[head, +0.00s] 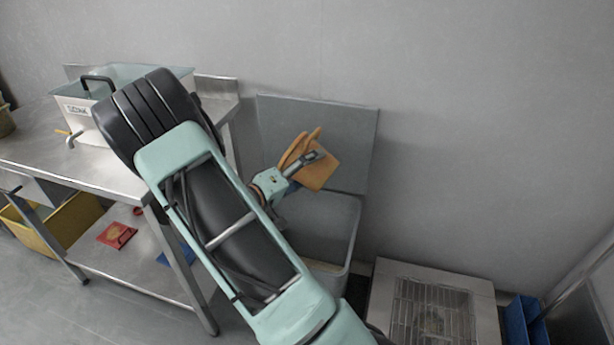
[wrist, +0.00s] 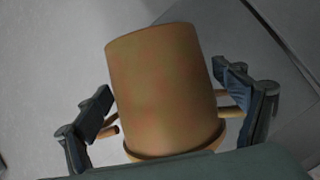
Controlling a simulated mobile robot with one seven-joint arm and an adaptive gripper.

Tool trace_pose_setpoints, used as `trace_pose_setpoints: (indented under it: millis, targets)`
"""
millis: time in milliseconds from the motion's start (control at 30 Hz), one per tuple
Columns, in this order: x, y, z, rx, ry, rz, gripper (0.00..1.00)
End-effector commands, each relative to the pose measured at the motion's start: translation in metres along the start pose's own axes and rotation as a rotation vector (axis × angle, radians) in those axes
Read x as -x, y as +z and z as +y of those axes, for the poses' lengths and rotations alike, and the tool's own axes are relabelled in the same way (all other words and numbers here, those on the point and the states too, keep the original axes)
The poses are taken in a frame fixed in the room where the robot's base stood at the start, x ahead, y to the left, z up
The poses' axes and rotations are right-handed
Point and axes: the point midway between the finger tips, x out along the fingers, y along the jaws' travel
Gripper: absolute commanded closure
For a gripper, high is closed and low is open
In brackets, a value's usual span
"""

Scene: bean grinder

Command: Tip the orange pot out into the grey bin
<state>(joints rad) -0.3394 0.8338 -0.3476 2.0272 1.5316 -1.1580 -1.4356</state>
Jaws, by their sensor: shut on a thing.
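The orange pot (head: 318,172) is held in my gripper (head: 301,165), tilted, above the grey bin (head: 325,222). In the wrist view the pot (wrist: 165,85) fills the middle, with a handle on each side. The fingers of my gripper (wrist: 170,115) lie on both sides of it at those handles. The bin stands against the wall with its lid (head: 345,125) raised behind it. My arm covers part of the bin's left side. I cannot see the pot's contents or whether anything has fallen into the bin.
A steel table (head: 70,150) with a white sink box (head: 85,112) stands at the left. A yellow crate (head: 65,225) and a red item (head: 117,235) are lower down. A floor grate (head: 430,305) and blue crate (head: 522,320) lie at the lower right.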

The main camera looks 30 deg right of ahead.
Motion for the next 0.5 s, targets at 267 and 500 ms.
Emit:
trace_pose_setpoints:
  millis: [267,500]
  targets:
    - [-0.0021,0.0054,0.0019,-0.198,-0.057,0.000,0.50]
    - [-0.0026,0.0067,0.0059,-0.343,-0.102,0.002,0.50]
